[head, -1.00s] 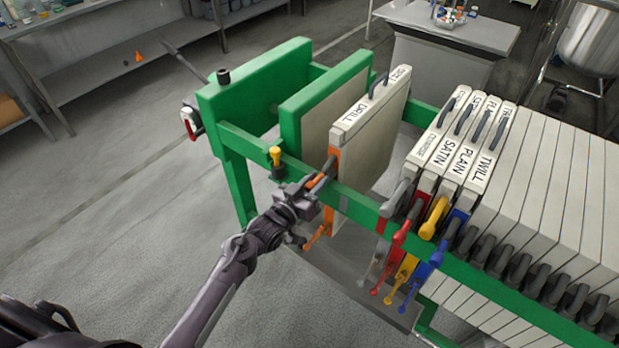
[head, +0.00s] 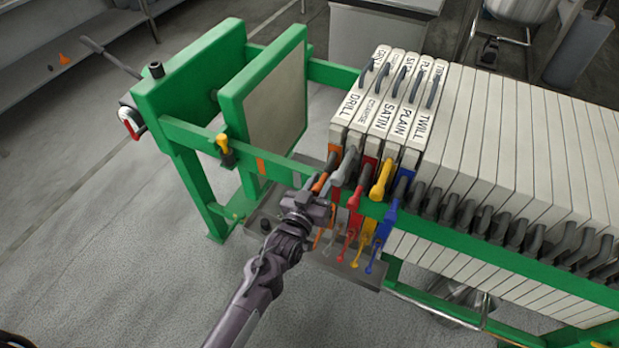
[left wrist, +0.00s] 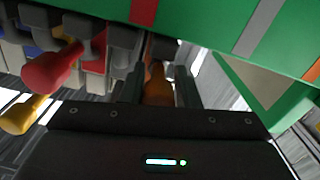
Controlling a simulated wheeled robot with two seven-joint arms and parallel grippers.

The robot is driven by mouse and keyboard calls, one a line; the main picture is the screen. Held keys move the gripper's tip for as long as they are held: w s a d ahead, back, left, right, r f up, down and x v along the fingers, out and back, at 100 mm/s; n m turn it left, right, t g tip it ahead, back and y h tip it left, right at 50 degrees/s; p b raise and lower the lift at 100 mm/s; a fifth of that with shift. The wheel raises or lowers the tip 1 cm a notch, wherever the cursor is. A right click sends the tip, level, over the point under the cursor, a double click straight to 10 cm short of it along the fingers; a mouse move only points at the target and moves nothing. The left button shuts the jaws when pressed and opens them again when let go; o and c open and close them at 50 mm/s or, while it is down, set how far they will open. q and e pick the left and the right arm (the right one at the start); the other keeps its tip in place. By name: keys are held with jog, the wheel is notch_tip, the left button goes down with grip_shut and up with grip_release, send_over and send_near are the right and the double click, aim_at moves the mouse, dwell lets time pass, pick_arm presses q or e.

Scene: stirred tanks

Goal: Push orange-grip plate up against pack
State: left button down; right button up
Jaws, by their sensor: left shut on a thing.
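The orange-grip plate (head: 345,112), a pale plate lettered DRILL, stands upright at the left end of the pack (head: 500,140). No gap shows between it and the neighbouring grey-grip plate (head: 363,119) in the head view. My left gripper (head: 321,186) is shut on the orange grip (head: 331,163) at the plate's near side, by the green rail. In the left wrist view the orange grip (left wrist: 157,84) sits between the two fingers, partly hidden by the gripper body. My right gripper is not in view.
Red (head: 362,172), yellow (head: 381,180) and blue (head: 399,188) grips stick out over the green rail (head: 290,177) just right of my gripper. A green-framed end plate (head: 270,95) stands to the left, with an open gap between it and the orange-grip plate.

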pick_arm(q)
jog(key=shift+s+d+f, duration=0.1)
jog(key=shift+s+d, duration=0.1)
jog(key=shift+d, duration=0.3)
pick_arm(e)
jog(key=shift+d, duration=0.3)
pick_arm(q)
jog(key=c, duration=1.4)
grip_release()
jog(key=shift+o, duration=1.2)
jog(key=shift+d, duration=0.1)
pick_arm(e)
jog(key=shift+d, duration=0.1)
pick_arm(q)
jog(key=b+v, duration=0.1)
jog(key=v, duration=0.7)
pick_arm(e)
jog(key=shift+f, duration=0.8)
pick_arm(q)
jog(key=shift+w, duration=0.1)
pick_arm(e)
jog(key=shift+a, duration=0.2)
